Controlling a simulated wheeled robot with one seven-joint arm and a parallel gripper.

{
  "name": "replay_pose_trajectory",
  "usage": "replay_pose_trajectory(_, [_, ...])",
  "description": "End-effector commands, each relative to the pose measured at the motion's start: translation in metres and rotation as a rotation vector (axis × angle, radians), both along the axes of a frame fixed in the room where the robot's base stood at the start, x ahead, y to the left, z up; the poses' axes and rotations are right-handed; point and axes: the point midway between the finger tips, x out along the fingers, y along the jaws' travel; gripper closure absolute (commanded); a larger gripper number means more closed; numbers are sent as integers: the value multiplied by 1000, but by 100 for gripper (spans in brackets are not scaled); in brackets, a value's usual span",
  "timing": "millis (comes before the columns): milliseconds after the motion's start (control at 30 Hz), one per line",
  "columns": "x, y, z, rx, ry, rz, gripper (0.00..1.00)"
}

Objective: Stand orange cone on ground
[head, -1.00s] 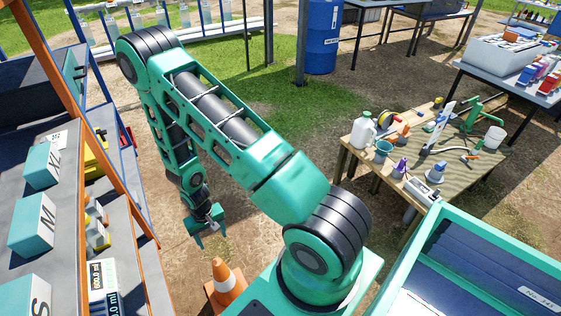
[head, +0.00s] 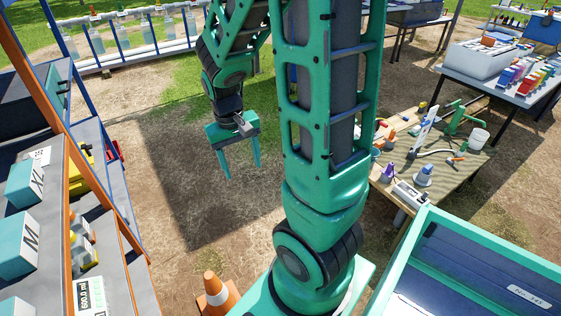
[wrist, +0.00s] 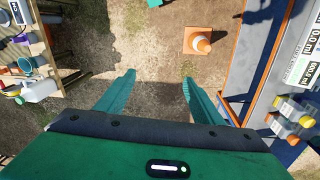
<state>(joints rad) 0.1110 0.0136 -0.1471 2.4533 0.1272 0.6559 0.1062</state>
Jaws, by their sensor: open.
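The orange cone (head: 215,295) with a white band stands upright on the dirt ground, at the bottom of the head view beside my base. Its lower part is cut off by the frame edge there. The wrist view shows the whole cone (wrist: 201,41) from above on its square orange base, beyond the fingertips and right of centre. My gripper (head: 240,174) is open and empty, pointing down above the ground and well apart from the cone. In the wrist view its two fingers (wrist: 158,76) are spread wide with only bare ground between them.
A shelf with an orange frame (head: 75,135) and boxes stands at the left, close to the cone. A wooden table (head: 440,180) with bottles and tools is at the right. My green-rimmed tray (head: 450,225) is at the lower right. Open dirt lies between.

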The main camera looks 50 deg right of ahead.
Motion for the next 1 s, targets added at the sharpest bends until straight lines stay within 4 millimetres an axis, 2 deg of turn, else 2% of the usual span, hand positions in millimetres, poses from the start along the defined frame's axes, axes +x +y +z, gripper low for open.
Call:
replay_pose_trajectory(33, [-13, -4, 15, 4, -11, -16, 39])
replay_pose_trajectory(200, [-62, -8, 52, 32, -14, -57, 39])
replay_pose_trajectory(400, [-117, -5, 82, 75, -21, -96, 39])
replay_pose_trajectory(500, [-136, -2, 90, 92, -25, -105, 39])
replay_pose_trajectory(700, [-154, 8, 95, 111, -26, -114, 39])
replay_pose_trajectory(1000, [-155, 8, 96, 112, -24, -114, 39])
